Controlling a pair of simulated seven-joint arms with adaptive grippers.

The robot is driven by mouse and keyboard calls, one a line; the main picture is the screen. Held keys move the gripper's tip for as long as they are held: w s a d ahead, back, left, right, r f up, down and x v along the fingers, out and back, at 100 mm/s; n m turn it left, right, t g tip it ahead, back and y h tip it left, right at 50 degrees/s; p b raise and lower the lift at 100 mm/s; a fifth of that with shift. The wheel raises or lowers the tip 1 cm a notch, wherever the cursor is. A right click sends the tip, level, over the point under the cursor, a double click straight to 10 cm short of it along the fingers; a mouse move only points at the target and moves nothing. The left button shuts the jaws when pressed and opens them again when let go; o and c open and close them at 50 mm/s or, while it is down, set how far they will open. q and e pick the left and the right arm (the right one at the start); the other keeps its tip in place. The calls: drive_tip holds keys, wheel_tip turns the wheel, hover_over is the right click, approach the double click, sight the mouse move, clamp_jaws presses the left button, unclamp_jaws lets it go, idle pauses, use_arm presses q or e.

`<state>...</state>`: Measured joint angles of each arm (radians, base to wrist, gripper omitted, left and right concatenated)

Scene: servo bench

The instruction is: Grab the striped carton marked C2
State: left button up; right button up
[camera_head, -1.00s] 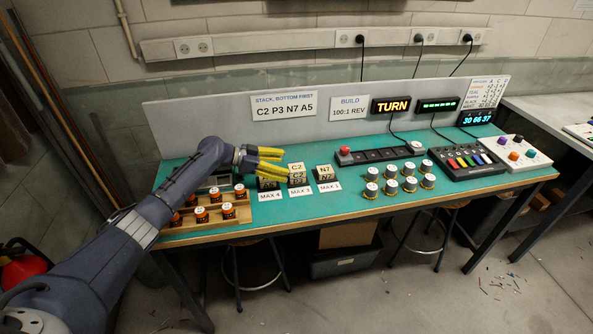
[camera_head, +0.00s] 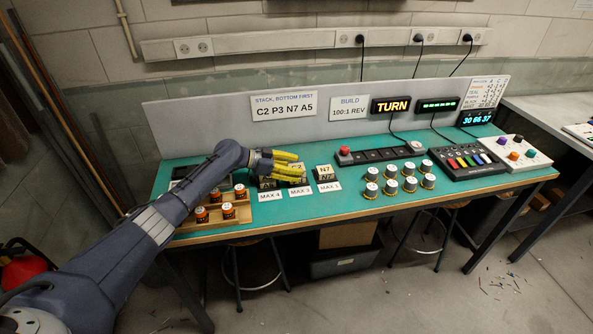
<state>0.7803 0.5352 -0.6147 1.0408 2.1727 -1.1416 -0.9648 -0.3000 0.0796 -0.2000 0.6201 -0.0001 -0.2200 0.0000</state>
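The carton marked C2 (camera_head: 298,167) stands on the bench behind the MAX 3 label, mostly hidden by yellow fingers; only part of its pale marked top shows, so its stripes cannot be made out. My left gripper (camera_head: 289,166) reaches in from the left with its yellow fingers at the carton, one on the far side and one across the near side. Whether the fingers touch or grip it cannot be told. My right gripper is not in view.
The carton marked N7 (camera_head: 325,170) stands close to the right, behind the MAX 1 label. A dark block (camera_head: 268,184) sits behind MAX 4. Several white-topped cylinders (camera_head: 390,187) stand farther right. A wooden rack (camera_head: 240,213) with orange-banded jars lies near my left arm.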

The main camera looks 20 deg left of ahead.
use_arm(q)
drive_tip(key=c, duration=0.5)
drive_tip(key=shift+r, duration=0.1)
